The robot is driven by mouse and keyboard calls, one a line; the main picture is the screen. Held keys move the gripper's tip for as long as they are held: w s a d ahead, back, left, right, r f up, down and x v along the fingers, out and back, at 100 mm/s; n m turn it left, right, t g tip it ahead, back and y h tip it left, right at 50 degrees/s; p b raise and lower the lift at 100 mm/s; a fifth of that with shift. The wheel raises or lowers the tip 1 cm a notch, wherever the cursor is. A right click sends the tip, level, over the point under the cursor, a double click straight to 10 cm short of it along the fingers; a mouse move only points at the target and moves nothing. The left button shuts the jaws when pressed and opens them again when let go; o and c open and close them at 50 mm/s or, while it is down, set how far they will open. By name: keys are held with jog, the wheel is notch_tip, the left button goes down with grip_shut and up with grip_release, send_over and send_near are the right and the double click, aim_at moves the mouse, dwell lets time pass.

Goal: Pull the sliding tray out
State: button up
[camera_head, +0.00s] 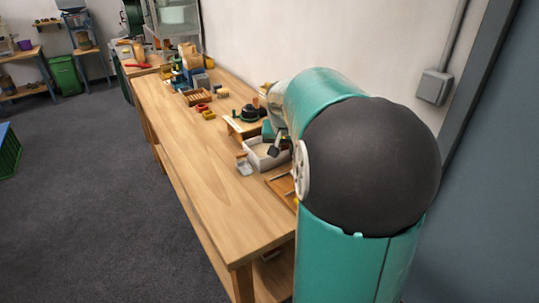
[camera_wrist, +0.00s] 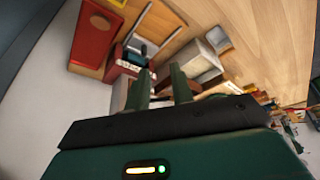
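My gripper (camera_wrist: 160,86) shows in the wrist view with its two dark green fingers apart and a gap between them. I see nothing clearly held. A pale open box (camera_head: 272,154) stands near the table's wall side and also shows in the wrist view (camera_wrist: 193,62), just beyond the fingers. A small grey tray-like piece (camera_head: 244,168) lies by the box's left side, and also shows in the wrist view (camera_wrist: 217,39). I cannot tell for sure which piece is the sliding tray. In the head view my arm hides much of this area.
The long wooden table (camera_head: 190,135) has clear room along its left side. A low wooden stand (camera_head: 240,127) with a dark green object lies beyond the box. A wooden slotted box (camera_head: 195,97) is farther back. A red box (camera_wrist: 92,35) shows upper left in the wrist view.

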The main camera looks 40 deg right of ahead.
jog(key=shift+m, duration=0.6)
jog(key=w+d+f, duration=0.1)
jog(key=d+f, duration=0.2)
jog(key=f, duration=0.2)
jog(key=w+d+f, duration=0.1)
jog(key=d+f, duration=0.3)
jog(key=f, duration=0.1)
jog(key=w+d+f, duration=0.1)
jog(key=d+f, duration=0.2)
jog(key=f, duration=0.2)
jog(key=shift+w+d+f, duration=0.15)
grip_shut()
